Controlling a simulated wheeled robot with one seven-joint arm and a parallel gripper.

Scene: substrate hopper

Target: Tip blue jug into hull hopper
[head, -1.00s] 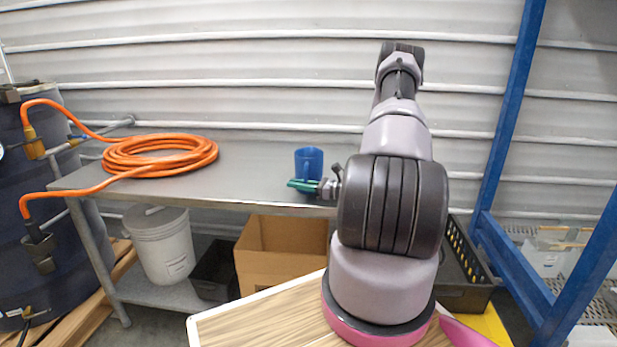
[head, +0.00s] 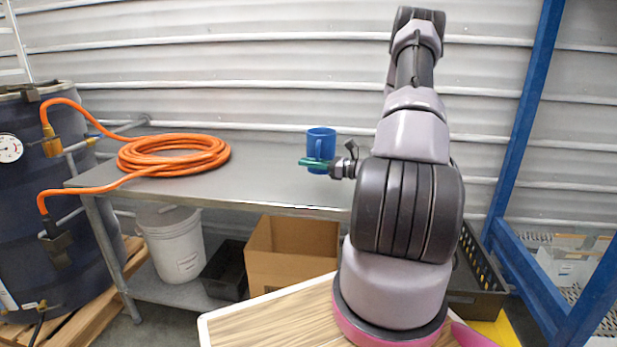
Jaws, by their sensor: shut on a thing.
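The blue jug (head: 321,141) is in the middle of the head view, upright, with its handle side toward me. It appears to be held just above the steel table. My gripper (head: 313,164), with green fingers, reaches in from the right and is shut on the jug at its near, lower side. The fingertips overlap the jug in the picture, so the exact grip is partly hidden. My arm covers the area to the right. I cannot pick out a hull hopper in this view.
A steel table (head: 260,188) runs along the corrugated wall, with a coiled orange hose (head: 172,152) on its left. A dark drum (head: 45,220) stands at the left. A white bucket (head: 174,245) and cardboard box (head: 290,258) are below. A blue frame (head: 520,130) stands at right.

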